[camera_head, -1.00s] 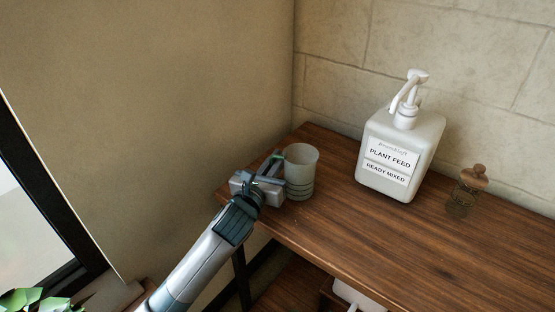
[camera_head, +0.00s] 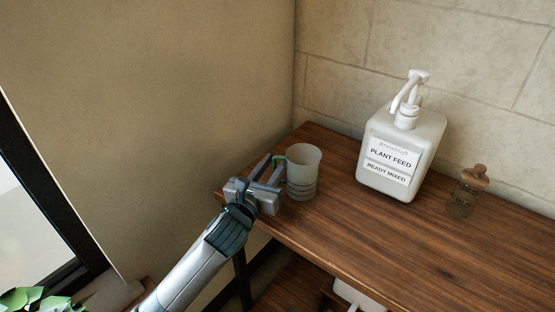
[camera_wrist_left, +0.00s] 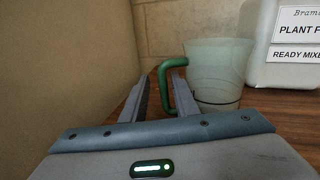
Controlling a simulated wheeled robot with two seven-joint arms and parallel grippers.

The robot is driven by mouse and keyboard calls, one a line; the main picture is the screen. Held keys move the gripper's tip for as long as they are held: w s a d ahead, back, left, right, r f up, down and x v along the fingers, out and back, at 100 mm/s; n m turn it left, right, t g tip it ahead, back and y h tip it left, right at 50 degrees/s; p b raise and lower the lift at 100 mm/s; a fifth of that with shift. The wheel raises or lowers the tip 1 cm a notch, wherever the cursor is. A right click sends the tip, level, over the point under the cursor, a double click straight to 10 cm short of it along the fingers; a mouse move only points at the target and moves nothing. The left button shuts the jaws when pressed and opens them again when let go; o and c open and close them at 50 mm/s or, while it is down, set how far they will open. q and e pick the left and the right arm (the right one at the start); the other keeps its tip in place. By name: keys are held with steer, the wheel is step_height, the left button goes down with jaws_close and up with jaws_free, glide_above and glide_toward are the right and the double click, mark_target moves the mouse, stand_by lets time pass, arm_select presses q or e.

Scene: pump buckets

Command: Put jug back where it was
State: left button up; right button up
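The jug (camera_head: 304,175) is a pale translucent cup with dark ring lines and a green handle. It stands upright on the wooden table near its left end. In the left wrist view the jug (camera_wrist_left: 218,75) is right of centre, its handle toward me. My left gripper (camera_head: 272,168) is beside the jug on its handle side. In the left wrist view the fingers of my left gripper (camera_wrist_left: 160,95) are apart, with the green handle showing between them, close to the right finger. I cannot tell whether that finger touches it. My right gripper is not in view.
A white pump bottle labelled PLANT FEED (camera_head: 398,155) stands right of the jug. A small brown-topped glass bottle (camera_head: 466,190) stands farther right. The wooden table (camera_head: 400,240) is clear in front. Walls close in at the left and back.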

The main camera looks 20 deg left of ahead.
arm_select(q)
steer(key=s, duration=0.8)
steer(key=shift+s+a, duration=0.15)
steer(key=shift+a, duration=0.2)
steer(key=shift+s, duration=0.4)
